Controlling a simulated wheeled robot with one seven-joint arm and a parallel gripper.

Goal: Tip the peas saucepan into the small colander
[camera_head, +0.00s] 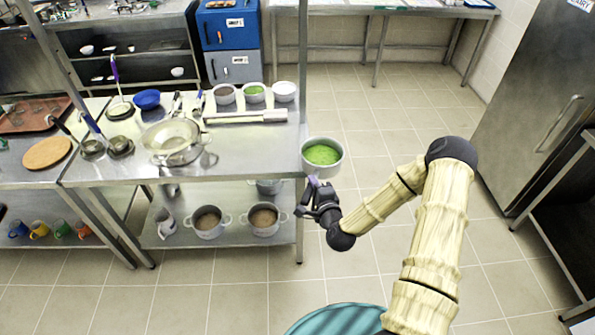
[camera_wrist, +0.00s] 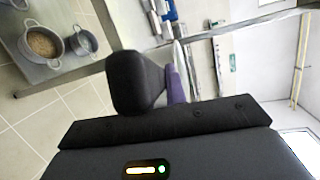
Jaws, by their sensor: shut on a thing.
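My gripper (camera_head: 314,188) is shut on the saucepan's handle, and the saucepan (camera_head: 327,172) hangs in the air just off the right end of the steel table. The saucepan is light grey, looks about level, and holds green peas (camera_head: 322,154). In the wrist view a purple handle (camera_wrist: 176,84) shows beside a dark finger; the pan's bowl cannot be made out there. A metal colander (camera_head: 172,133) with side handles stands on the table, left of the saucepan and well apart from it. I cannot tell whether it is the small one.
Ladles and a blue bowl (camera_head: 147,99) are left. Two brown-filled pots (camera_head: 208,222) stand on the lower shelf. A fridge (camera_head: 530,100) is right; the floor between is clear.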

